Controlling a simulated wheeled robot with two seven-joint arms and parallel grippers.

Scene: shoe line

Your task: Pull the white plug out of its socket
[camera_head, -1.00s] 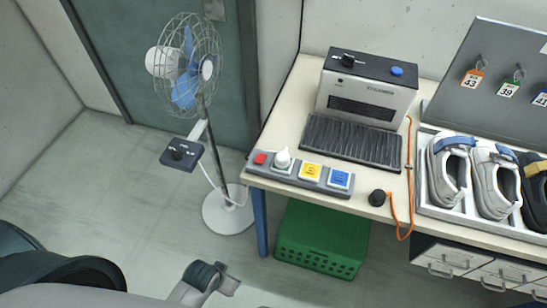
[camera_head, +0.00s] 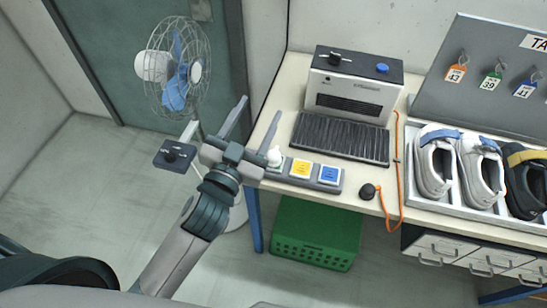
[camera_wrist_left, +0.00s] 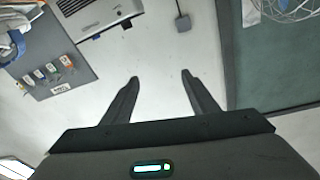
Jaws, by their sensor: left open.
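The white plug (camera_head: 275,157) stands upright in the grey socket strip (camera_head: 314,176) at the near left edge of the table. My left gripper (camera_head: 260,106) is open and empty, its fingers pointing up and away in the head view. Its palm overlaps the strip's left end and hides the red switch there. The plug shows just right of the gripper, not between the fingers. The left wrist view shows the open fingers (camera_wrist_left: 160,77) with nothing between them; I do not see the plug there. My right gripper is out of view.
A boxy machine (camera_head: 355,85) stands behind the strip. A caged fan (camera_head: 178,68) stands left. A green crate (camera_head: 316,243) is under the table.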

